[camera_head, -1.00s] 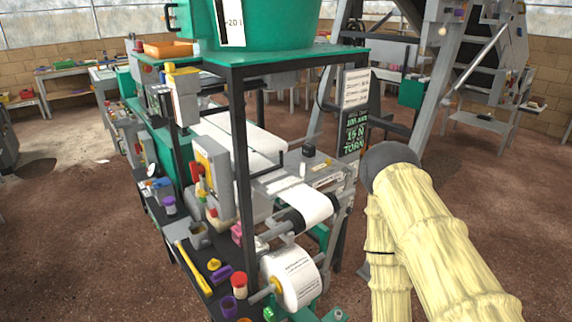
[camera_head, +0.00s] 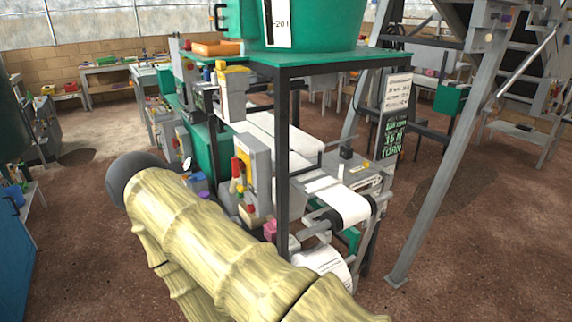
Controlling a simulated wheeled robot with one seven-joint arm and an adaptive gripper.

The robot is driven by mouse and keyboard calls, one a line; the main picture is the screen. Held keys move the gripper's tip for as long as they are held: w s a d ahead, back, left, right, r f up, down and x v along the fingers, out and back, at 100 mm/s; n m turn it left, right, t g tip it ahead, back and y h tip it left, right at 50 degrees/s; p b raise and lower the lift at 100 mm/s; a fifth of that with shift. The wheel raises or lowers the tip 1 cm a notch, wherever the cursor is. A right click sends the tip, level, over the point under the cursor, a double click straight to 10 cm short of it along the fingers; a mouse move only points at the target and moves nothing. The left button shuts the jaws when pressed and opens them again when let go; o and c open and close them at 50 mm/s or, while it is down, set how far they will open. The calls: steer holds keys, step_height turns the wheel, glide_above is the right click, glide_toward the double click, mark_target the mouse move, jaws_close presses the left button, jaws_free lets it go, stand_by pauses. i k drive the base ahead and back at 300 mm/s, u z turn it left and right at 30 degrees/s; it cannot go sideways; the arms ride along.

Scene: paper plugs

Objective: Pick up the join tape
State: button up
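I cannot pick out the join tape in this view. My pale yellow, ribbed arm crosses the lower left and middle and hides most of the machine's black side shelf, where several small coloured items would show. My gripper is not in view. The machine (camera_head: 283,165) stands in the middle, with a green top and a dark frame. A white paper web (camera_head: 342,200) runs over its front roller. Below it, a printed white paper roll (camera_head: 325,262) is partly covered by my arm.
A grey slanted post (camera_head: 445,150) stands to the right. A blue cabinet (camera_head: 18,250) is at the left edge. Brown floor is open at right.

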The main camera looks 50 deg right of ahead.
mark_target(366, 164)
steer(key=u, duration=0.4)
steer(key=i, duration=1.6)
steer(key=z, duration=1.9)
